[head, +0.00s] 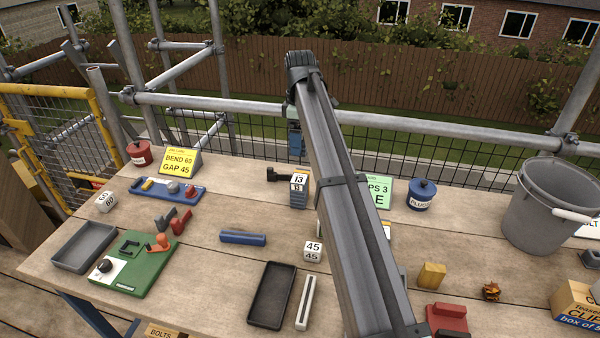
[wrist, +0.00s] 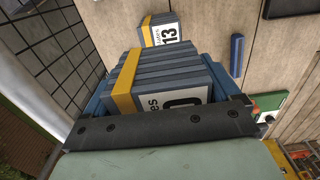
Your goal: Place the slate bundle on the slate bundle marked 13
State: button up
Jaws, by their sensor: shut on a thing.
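The slate bundle marked 13 (head: 299,192) stands on the wooden bench, near its back edge and left of my arm. In the wrist view, the bundle marked 13 (wrist: 166,31) shows beyond the held one, with a yellow band and a white label. My gripper (head: 295,139) is raised behind the bundle marked 13, above the bench's back edge. In the wrist view, my gripper (wrist: 160,92) is shut on a grey slate bundle (wrist: 170,68) with a yellow band. Its label is partly hidden by the dark gripper bar. The two bundles look apart.
Scaffold rails and mesh run behind the bench. A blue pot (head: 422,195) and a green card (head: 386,192) stand right of my arm. A blue bar (head: 243,238), a cube marked 45 (head: 312,251) and a dark tray (head: 271,294) lie in front. A grey bucket (head: 548,210) stands far right.

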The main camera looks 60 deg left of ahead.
jog(key=shift+f, duration=4.8)
jog(key=shift+f, duration=0.15)
jog(key=o, duration=1.1)
notch_tip(320, 180, up, 12)
jog(key=shift+r, duration=0.15)
